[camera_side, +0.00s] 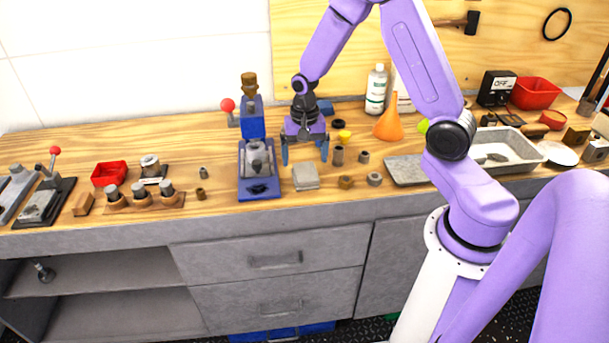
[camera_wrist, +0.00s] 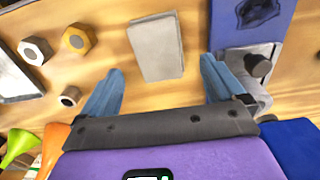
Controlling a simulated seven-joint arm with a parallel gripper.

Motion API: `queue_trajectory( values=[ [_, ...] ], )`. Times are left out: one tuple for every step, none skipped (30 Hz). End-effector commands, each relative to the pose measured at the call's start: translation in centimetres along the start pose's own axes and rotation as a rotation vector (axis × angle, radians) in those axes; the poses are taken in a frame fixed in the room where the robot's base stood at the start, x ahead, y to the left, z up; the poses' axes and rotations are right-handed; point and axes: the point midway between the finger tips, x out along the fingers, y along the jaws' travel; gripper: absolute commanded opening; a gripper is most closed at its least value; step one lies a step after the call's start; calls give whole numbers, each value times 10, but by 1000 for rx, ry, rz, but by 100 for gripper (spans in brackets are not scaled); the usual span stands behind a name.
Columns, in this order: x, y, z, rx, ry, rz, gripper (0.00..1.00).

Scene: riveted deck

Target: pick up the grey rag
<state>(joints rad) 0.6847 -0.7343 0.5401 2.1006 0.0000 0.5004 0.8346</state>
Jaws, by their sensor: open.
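The grey rag (camera_side: 306,176) lies folded flat on the wooden bench top, just right of the blue press base. In the wrist view the rag (camera_wrist: 157,47) shows as a pale grey rectangle ahead of the fingertips and between their lines. My gripper (camera_side: 305,150) is open and empty, with its blue fingers pointing down above the bench, slightly behind the rag. The fingers (camera_wrist: 160,85) also show in the wrist view, wide apart, with bare wood between them. Nothing hides the rag.
A blue press (camera_side: 259,187) stands close to the left of the rag. Several nuts and bushings, such as a brass nut (camera_side: 345,182), stand to the right. A grey metal plate (camera_side: 405,170) and an orange funnel (camera_side: 389,124) are farther right. The bench's front edge is near the rag.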

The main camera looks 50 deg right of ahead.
Motion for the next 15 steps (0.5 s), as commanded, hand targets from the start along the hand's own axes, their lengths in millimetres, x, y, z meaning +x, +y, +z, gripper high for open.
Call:
queue_trajectory(
  values=[
    [3, 0, 0, 0, -1, 1, 96],
    [5, 0, 0, 0, -1, 2, 96],
    [10, 1, 1, 0, -3, 3, 96],
    [13, 1, 1, 1, -3, 3, 96],
    [17, 0, 1, 0, -3, 3, 96],
    [23, 0, 2, 0, -3, 4, 96],
    [27, 0, 2, 1, -3, 3, 96],
    [31, 0, 2, 1, -3, 3, 96],
    [35, 0, 2, 1, -3, 3, 96],
    [39, 0, 2, 1, -2, 2, 96],
    [41, 0, 2, 1, -2, 2, 96],
    [45, 0, 2, 1, -2, 3, 96],
    [47, 0, 2, 1, -2, 2, 96],
    [48, 0, 2, 1, -1, 1, 96],
    [50, 0, 1, 1, 0, 1, 96]
  ],
)
